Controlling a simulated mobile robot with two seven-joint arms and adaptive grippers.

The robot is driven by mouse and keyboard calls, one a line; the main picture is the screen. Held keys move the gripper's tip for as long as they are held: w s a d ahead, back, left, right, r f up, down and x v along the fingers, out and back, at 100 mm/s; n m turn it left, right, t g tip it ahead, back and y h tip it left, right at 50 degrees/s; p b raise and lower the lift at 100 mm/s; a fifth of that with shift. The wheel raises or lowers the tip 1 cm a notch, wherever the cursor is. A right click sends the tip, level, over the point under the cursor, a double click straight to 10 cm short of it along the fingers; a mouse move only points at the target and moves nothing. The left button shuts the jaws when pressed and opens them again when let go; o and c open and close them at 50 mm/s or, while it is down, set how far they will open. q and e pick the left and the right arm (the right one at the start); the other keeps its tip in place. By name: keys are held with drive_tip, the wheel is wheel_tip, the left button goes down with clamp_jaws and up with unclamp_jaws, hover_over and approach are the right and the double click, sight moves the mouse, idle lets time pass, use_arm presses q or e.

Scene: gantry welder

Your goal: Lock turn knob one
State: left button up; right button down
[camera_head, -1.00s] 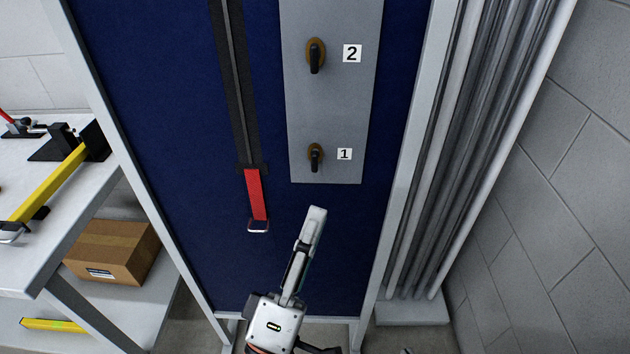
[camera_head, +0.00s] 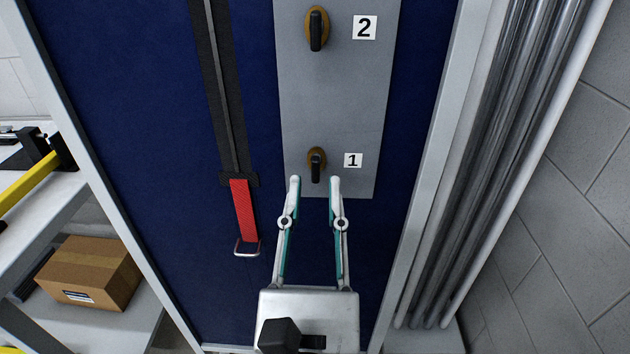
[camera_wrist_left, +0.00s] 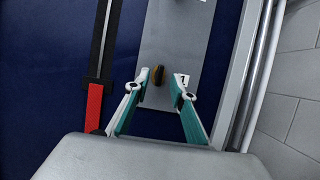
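Turn knob one (camera_head: 317,165) is a black handle on a brown round base, low on a grey metal plate (camera_head: 345,100) beside a white label "1" (camera_head: 353,160). Its handle points downward. My left gripper (camera_head: 315,182) is open, its fingertips just below the knob in the head view, one to each side of it. In the left wrist view the knob (camera_wrist_left: 157,75) lies ahead between the open fingers, with nothing held. I cannot tell whether the fingers touch it. My right gripper is not in view.
Turn knob two (camera_head: 317,28), also pointing down, sits above on the same plate. A red strap (camera_head: 243,210) with a metal loop hangs to the left. Steel pipes (camera_head: 490,180) stand to the right. A cardboard box (camera_head: 88,272) sits on a shelf at the left.

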sight(316, 166)
use_arm(q)
drive_tip(key=shift+x, duration=1.2)
